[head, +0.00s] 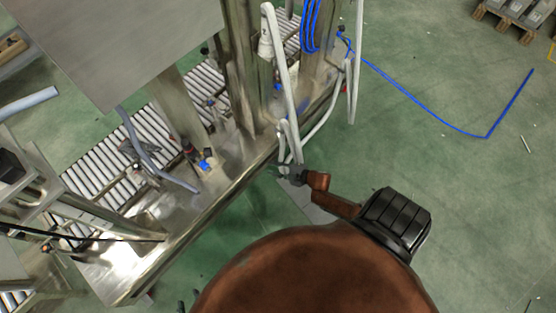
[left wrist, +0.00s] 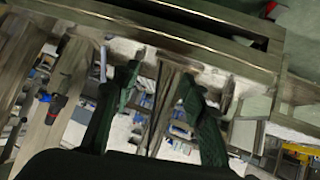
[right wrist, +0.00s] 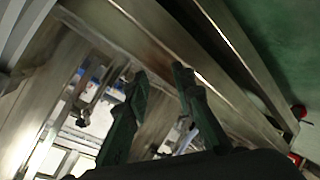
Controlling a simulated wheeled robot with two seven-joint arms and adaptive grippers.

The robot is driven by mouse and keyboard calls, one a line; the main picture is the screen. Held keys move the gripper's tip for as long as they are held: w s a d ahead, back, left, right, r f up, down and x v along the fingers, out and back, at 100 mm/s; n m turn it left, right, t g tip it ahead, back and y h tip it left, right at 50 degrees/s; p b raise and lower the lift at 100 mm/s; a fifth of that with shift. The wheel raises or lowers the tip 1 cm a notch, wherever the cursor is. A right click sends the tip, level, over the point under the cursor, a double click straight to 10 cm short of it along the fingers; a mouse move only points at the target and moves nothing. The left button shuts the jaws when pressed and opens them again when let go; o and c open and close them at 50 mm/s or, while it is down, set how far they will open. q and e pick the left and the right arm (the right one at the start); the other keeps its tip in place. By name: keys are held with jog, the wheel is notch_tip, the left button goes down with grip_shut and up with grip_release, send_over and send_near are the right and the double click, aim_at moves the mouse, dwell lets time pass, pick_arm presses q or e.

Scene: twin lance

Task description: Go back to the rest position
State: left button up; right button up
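My left gripper (left wrist: 157,78) shows in the left wrist view with its two dark green fingers spread and nothing between them. My right gripper (right wrist: 160,76) shows in the right wrist view, also with its fingers apart and empty. Both point at metal framework, and neither is seen touching it. In the head view, a dark gripper-like end (head: 287,172) is near the pale tubes beside the bench edge; I cannot clearly tell its fingers there. Dark tips also show at the bottom edge of the head view, mostly hidden.
A long metal bench with a roller conveyor (head: 100,165) runs across the left. Pale bent tubes (head: 283,75) stand at its edge. A blue hose (head: 425,103) lies on the green floor (head: 480,190), which is mostly clear at the right. A pallet (head: 510,20) stands at the top right.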

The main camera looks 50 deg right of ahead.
pick_arm(q)
jog(key=shift+r, duration=0.3)
pick_arm(e)
jog(key=shift+s+d+f+m, duration=0.2)
jog(key=shift+s+f+m, duration=0.15)
jog(key=shift+s, duration=0.2)
